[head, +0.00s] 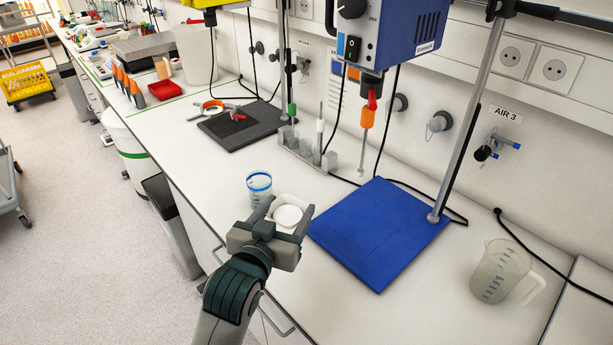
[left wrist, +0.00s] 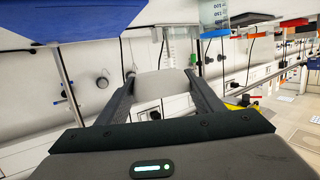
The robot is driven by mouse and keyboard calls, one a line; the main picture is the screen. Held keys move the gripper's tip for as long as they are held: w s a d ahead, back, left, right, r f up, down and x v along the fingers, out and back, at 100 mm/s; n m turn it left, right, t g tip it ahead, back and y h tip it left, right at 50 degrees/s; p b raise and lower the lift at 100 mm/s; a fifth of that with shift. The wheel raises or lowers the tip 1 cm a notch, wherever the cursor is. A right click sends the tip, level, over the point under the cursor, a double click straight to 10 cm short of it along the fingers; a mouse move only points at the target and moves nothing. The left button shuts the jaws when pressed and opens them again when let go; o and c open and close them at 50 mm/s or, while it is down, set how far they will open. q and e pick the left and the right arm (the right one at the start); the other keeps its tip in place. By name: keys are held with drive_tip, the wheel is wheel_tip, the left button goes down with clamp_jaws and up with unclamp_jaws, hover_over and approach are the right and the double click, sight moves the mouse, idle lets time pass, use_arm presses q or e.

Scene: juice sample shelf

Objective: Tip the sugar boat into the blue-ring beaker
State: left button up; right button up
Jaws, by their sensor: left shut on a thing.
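My left gripper (head: 283,213) is shut on the white sugar boat (head: 291,199), which sits between its fingers above the white bench, with a round white area showing inside it. In the left wrist view, which is upside down, the boat (left wrist: 163,83) is between the two fingers (left wrist: 160,88). The blue-ring beaker (head: 259,186) stands upright on the bench, just beyond and to the left of the boat. Its marked wall also shows at the top of the left wrist view (left wrist: 212,12). The boat appears roughly level and apart from the beaker. My right gripper is out of view.
A blue stand base (head: 378,232) with a metal rod lies right of the gripper. A plastic jug (head: 499,272) stands at the far right. Bare bench lies left of the beaker.

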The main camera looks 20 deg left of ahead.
use_arm(q)
drive_tip(key=w+f+h+p, duration=0.1)
drive_tip(key=w+p, duration=0.5)
drive_tip(key=w, duration=0.1)
drive_tip(key=w+f+m+h+p, duration=0.1)
drive_tip(key=w+f+p, duration=0.1)
drive_tip(key=w+p, duration=0.4)
drive_tip(key=shift+w+a+f, duration=0.25)
drive_tip(key=shift+w+a, duration=0.15)
drive_tip(key=shift+w, duration=0.85)
